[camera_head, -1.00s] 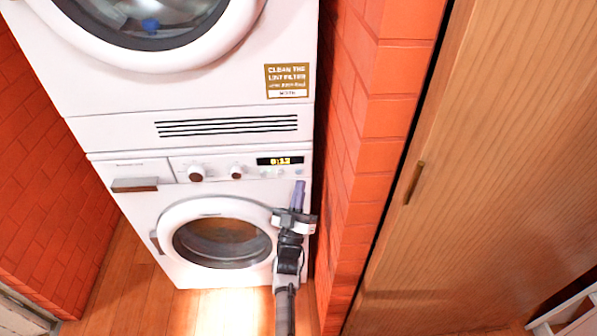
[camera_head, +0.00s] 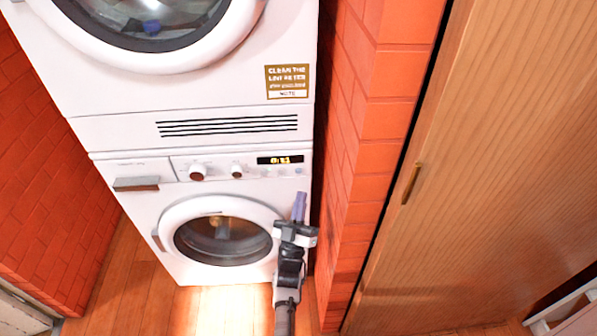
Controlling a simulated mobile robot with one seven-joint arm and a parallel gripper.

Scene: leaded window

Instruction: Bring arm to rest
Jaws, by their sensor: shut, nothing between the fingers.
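My gripper (camera_head: 299,205) is in front of the right edge of the lower washing machine (camera_head: 150,208), just below its control panel. Its purple-grey fingers point up and are together, with nothing seen between them. My arm comes up from the bottom of the picture. The machine's round door (camera_head: 222,240) is shut, to the left of my gripper. The lit display (camera_head: 280,160) is just above the fingertips. I cannot tell whether the fingers touch the panel.
A dryer (camera_head: 110,90) is stacked on the washing machine. A brick wall (camera_head: 385,120) stands close on the right, then a wooden cupboard door with a handle (camera_head: 411,184). Another brick wall (camera_head: 45,190) is on the left. The wooden floor (camera_head: 140,270) in front is clear.

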